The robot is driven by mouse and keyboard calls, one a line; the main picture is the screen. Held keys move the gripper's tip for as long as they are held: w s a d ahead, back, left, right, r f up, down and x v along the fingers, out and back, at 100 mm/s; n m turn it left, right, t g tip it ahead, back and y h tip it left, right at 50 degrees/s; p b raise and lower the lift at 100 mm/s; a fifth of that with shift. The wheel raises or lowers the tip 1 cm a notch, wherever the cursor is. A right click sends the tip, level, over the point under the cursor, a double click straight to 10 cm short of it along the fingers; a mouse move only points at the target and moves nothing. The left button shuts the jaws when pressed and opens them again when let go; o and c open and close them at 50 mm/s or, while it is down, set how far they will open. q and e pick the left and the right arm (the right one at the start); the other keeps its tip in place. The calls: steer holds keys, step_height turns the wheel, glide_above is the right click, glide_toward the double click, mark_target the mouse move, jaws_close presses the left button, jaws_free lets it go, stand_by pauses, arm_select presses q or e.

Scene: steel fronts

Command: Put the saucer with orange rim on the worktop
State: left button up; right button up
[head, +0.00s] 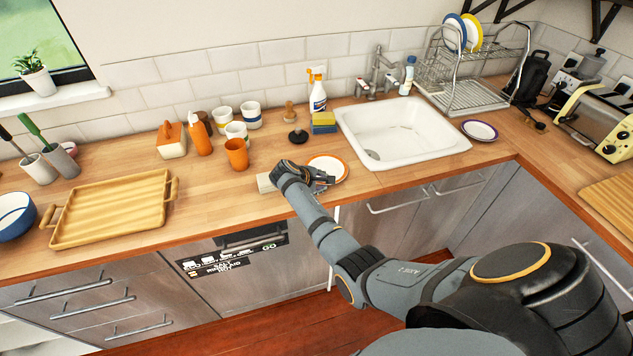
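The saucer with orange rim (330,162) is on or just above the wooden worktop (222,196), left of the sink. I cannot tell whether it touches the wood. My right gripper (326,181) is at the saucer's near left edge, low over the front of the worktop. Its fingers overlap the rim in the picture and are too small to tell whether they are shut on it. The gripper and wrist hide part of the saucer's near side. My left gripper is not in view.
The white sink (428,132) lies right of the saucer. A small pale block (265,183) is beside my wrist. A wooden tray (112,207) lies left; worktop between is clear.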

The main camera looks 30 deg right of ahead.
steer(key=v, duration=1.1)
steer(key=shift+r, duration=0.15)
steer(key=shift+s+a, duration=0.1)
steer(key=shift+s, duration=0.05)
